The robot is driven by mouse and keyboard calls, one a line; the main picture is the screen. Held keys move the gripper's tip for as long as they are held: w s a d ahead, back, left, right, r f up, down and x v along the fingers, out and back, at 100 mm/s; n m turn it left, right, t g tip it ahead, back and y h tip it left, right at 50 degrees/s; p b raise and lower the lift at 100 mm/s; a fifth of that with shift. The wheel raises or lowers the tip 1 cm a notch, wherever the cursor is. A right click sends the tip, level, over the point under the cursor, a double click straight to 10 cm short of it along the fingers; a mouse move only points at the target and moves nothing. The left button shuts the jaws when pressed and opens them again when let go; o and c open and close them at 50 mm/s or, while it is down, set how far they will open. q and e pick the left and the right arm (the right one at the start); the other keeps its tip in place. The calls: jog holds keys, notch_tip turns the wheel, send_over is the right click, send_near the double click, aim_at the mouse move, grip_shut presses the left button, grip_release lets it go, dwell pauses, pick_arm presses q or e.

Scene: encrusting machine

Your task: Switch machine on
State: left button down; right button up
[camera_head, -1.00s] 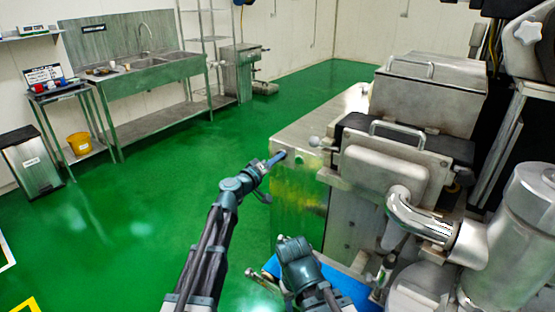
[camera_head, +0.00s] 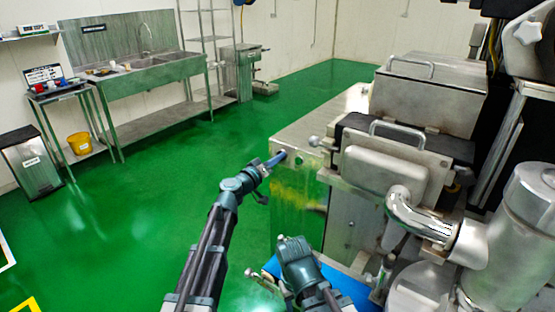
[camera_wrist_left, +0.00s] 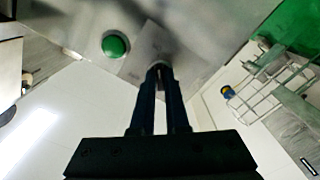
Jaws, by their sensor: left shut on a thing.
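The steel encrusting machine (camera_head: 345,215) stands at the right in the head view. My left gripper (camera_head: 281,156) reaches the upper corner of its near end panel. In the left wrist view the fingers of my left gripper (camera_wrist_left: 159,70) are close together at a small switch knob (camera_wrist_left: 158,64) on a metal plate. They are shut on it, and the fingertips hide most of it. A round green button (camera_wrist_left: 115,44) sits beside it on the panel, apart from the fingers. My other arm (camera_head: 298,262) shows at the bottom middle, but its gripper fingers are not visible.
A steel sink table (camera_head: 150,70), a small side table (camera_head: 62,95) and a bin (camera_head: 30,160) stand along the left wall. The green floor (camera_head: 150,190) left of the machine is clear. A curved steel pipe (camera_head: 425,218) juts out at the machine's right.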

pick_arm(q)
jog(key=c, duration=0.9)
grip_release()
jog(key=shift+s, duration=0.15)
jog(key=v, duration=1.3)
jog(key=shift+s+a, duration=0.25)
